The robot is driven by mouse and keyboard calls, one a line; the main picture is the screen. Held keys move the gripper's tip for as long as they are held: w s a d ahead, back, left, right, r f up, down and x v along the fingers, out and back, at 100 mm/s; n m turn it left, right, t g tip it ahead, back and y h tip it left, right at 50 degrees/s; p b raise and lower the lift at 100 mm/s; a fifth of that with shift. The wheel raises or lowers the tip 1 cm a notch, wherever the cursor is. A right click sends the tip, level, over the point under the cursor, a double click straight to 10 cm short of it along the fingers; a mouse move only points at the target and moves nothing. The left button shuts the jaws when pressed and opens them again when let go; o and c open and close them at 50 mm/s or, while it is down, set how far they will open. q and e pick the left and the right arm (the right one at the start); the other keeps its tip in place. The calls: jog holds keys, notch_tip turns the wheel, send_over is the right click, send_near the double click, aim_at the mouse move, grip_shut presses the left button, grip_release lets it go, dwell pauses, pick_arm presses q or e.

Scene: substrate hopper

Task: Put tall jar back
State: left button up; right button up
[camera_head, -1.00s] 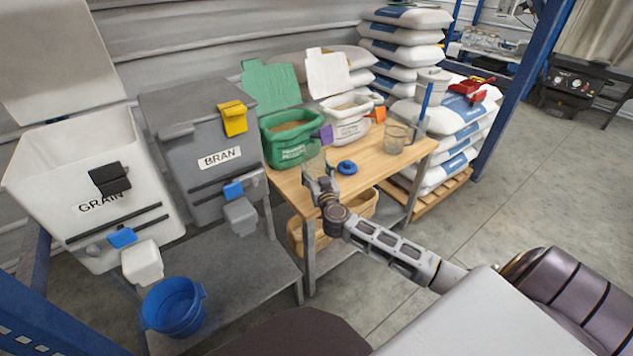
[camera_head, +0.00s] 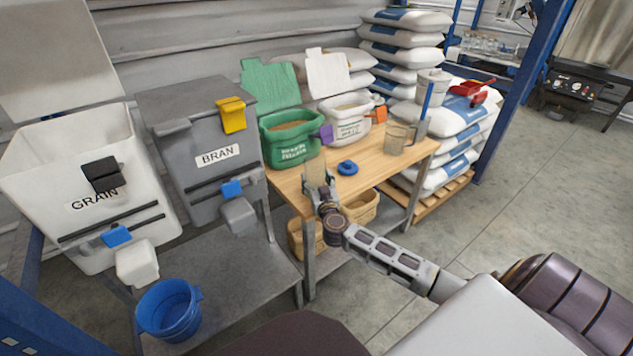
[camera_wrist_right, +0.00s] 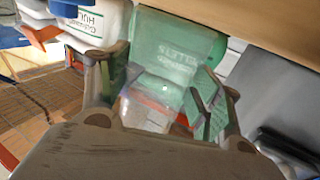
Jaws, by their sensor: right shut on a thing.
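My right gripper (camera_head: 321,190) is shut on a tall clear jar (camera_head: 315,171), which stands upright in the head view at the front left of the wooden table (camera_head: 365,180). In the right wrist view the see-through jar (camera_wrist_right: 150,108) lies between the two green-padded fingers (camera_wrist_right: 158,98), with the green sack showing through it. I cannot tell whether the jar's base touches the table. A blue round lid (camera_head: 347,167) lies on the table to the right of the jar. My left gripper is out of view.
Behind the jar stand an open green pellet sack (camera_head: 291,140) and a white sack (camera_head: 348,122). A clear jug (camera_head: 396,138) stands at the table's right. Grey BRAN (camera_head: 215,155) and white GRAIN (camera_head: 85,200) hoppers are left. Wicker baskets (camera_head: 362,206) sit below.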

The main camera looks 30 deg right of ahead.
aim_at(317, 183)
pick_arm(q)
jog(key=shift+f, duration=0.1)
pick_arm(e)
jog(key=o, duration=1.2)
jog(key=shift+f, duration=0.1)
jog(key=shift+s, duration=0.2)
jog(key=shift+s+a+p, duration=0.25)
jog(key=shift+s+p, duration=0.05)
jog(key=shift+s, duration=0.2)
jog(key=shift+p+v, duration=0.4)
jog(key=shift+v, duration=0.7)
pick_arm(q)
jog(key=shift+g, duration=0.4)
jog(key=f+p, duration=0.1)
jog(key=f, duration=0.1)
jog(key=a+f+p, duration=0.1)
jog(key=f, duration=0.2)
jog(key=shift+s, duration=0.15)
pick_arm(e)
jog(key=v, duration=0.8)
jog(key=shift+s, duration=0.15)
